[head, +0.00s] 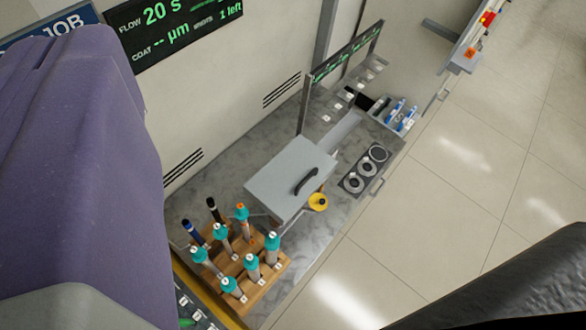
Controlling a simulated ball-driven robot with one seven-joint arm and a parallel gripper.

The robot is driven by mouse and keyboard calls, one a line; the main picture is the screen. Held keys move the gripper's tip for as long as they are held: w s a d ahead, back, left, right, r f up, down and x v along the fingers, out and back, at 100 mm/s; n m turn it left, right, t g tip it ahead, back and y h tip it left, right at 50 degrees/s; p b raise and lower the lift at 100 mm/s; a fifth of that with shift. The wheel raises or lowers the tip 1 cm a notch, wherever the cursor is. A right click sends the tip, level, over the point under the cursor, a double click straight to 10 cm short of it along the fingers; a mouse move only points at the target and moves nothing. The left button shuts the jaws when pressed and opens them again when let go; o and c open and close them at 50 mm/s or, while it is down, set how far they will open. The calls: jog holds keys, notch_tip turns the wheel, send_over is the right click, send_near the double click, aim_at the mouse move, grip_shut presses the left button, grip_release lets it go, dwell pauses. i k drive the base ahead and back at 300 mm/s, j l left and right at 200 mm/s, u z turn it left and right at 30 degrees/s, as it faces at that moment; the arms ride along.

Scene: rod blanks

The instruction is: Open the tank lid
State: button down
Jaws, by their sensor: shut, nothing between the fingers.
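The tank lid (285,172) is a flat grey square plate on the metal counter, near the middle of the view. It lies level and looks closed over the tank, whose inside is hidden. A black curved handle (306,181) sits on its right part. A yellow round knob (318,202) with a dark centre is just beside the lid's lower right corner. My gripper's fingers do not show in this view, so its place relative to the handle cannot be seen.
A wooden rack (262,291) with several teal-capped rods stands left of the lid. A dark panel with round dials (364,170) lies to its right. A framed display (345,55) rises behind. Blue items stand in a tray (408,124). The tiled floor (440,235) is clear in front.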

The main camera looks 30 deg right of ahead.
aim_at(284, 184)
jog(key=k+j+z, duration=0.25)
jog(key=k, duration=0.5)
jog(key=k+l+z, duration=0.15)
jog(key=k+z, duration=0.15)
jog(key=k, duration=0.45)
jog(key=i+l+u, duration=0.1)
jog(key=i, duration=0.4)
jog(key=i+l, duration=0.25)
jog(key=i, duration=0.2)
jog(key=i+l+u, duration=0.15)
jog(key=i, duration=0.35)
jog(key=i+l, duration=0.3)
jog(key=i, duration=0.2)
jog(key=i+l+u, duration=0.15)
jog(key=i, duration=0.3)
jog(key=l, duration=0.1)
